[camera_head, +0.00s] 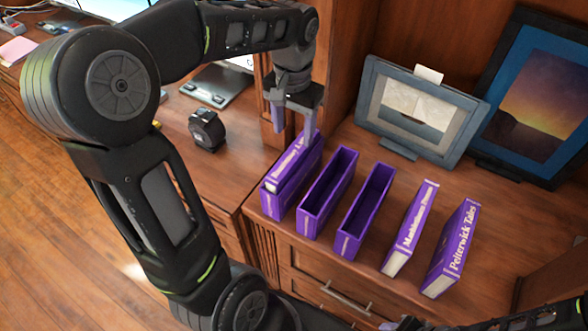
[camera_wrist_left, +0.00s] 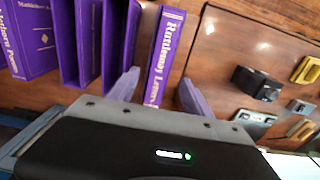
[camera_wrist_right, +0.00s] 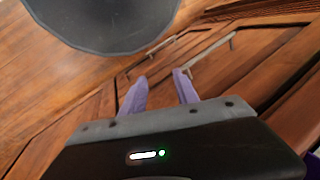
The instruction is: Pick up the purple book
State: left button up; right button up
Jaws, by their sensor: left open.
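Several purple books and cases stand in a row on the wood surface. The leftmost purple book (camera_head: 284,172) has pale lettering on its spine and seems to sit in a purple case. Its spine also shows in the left wrist view (camera_wrist_left: 165,52). My left gripper (camera_head: 292,127) is open above its far end, with one fingertip on each side of the spine in the left wrist view (camera_wrist_left: 160,94). I cannot tell whether they touch it. Two more lettered purple books, one (camera_head: 411,229) and another (camera_head: 451,248), stand at the right. My right gripper (camera_wrist_right: 160,91) is open and empty.
Two open-topped purple cases, one (camera_head: 314,214) and another (camera_head: 349,236), stand between the books. A grey picture frame (camera_head: 373,105) and a sunset picture (camera_head: 535,98) lean behind. A black tape-measure-like object (camera_head: 207,130) sits left. Drawers with handles (camera_head: 345,297) are below.

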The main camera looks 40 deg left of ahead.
aim_at(294, 152)
pick_arm(q)
jog(key=shift+f, duration=1.1)
jog(key=shift+f+p, duration=0.55)
jog(key=shift+f, duration=2.05)
grip_shut()
jog(key=shift+w, duration=0.1)
